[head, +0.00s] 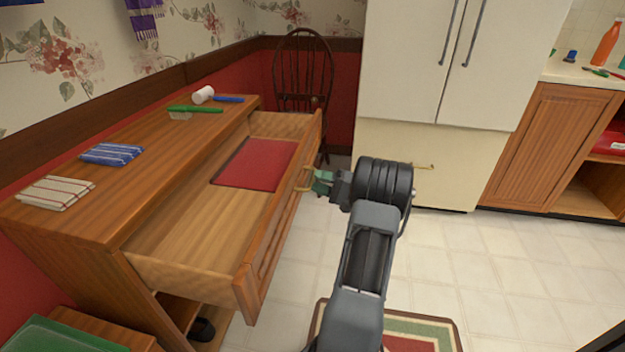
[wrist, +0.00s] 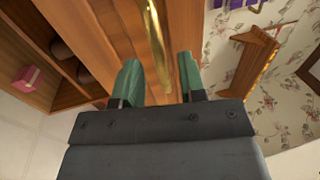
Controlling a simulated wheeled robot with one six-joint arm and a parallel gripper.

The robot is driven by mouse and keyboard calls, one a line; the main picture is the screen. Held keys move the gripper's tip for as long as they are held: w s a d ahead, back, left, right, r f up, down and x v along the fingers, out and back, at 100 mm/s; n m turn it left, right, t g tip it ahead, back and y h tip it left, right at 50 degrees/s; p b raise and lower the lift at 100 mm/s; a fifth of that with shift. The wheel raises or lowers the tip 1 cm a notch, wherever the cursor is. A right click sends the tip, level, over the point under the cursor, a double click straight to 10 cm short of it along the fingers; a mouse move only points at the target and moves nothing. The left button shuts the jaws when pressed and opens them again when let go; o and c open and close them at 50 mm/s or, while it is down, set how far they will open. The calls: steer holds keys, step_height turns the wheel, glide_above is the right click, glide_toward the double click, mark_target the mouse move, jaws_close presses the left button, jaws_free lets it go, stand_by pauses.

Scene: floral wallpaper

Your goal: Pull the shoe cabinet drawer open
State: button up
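The wooden shoe cabinet (head: 140,190) stands along the left wall in the head view. Its wide top drawer (head: 195,240) is pulled well out, with a red flat item (head: 258,164) inside. The drawer front has a brass handle (head: 304,186). My gripper (head: 320,182) is at the outer side of the drawer front, close to the handle. In the wrist view the green fingers of my gripper (wrist: 160,82) are apart, and the brass handle (wrist: 156,40) reaches down between them. Neither finger clearly touches it.
Folded cloths (head: 112,154), a green-handled item (head: 195,109) and a white-headed mallet (head: 204,95) lie on the cabinet top. A dark chair (head: 303,70) stands behind the drawer's far end. A fridge (head: 430,70) is at the back. The tiled floor (head: 480,270) is open at right.

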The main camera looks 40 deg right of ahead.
steer(key=p+v, duration=0.1)
steer(key=v, duration=1)
steer(key=shift+s+p, duration=0.15)
steer(key=shift+p, duration=0.15)
